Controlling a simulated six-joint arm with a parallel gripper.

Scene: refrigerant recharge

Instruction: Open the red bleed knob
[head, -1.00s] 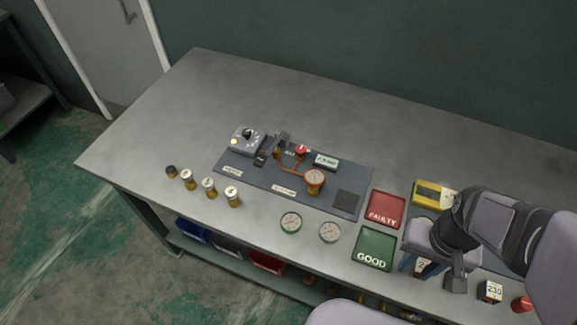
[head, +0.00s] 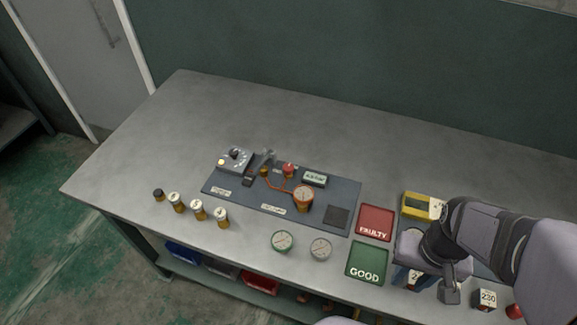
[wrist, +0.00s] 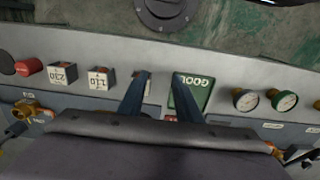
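The red bleed knob (head: 288,169) is small and round. It stands near the back edge of the dark panel (head: 240,196) in the middle of the bench, beside orange pipework. I cannot make it out in the wrist view. My gripper (wrist: 160,82) is open, with its two dark blue fingers apart and nothing seen held between them. In the head view my gripper (head: 412,277) is at the right of the bench, by the green tray and well away from the knob.
A red FAULTY tray (head: 376,208) and green GOOD tray (head: 352,272) lie between gripper and panel. An orange-ringed gauge (head: 303,198), a grey dial box (head: 235,160) and two loose gauges (head: 283,241) stand nearby. The back of the bench is clear.

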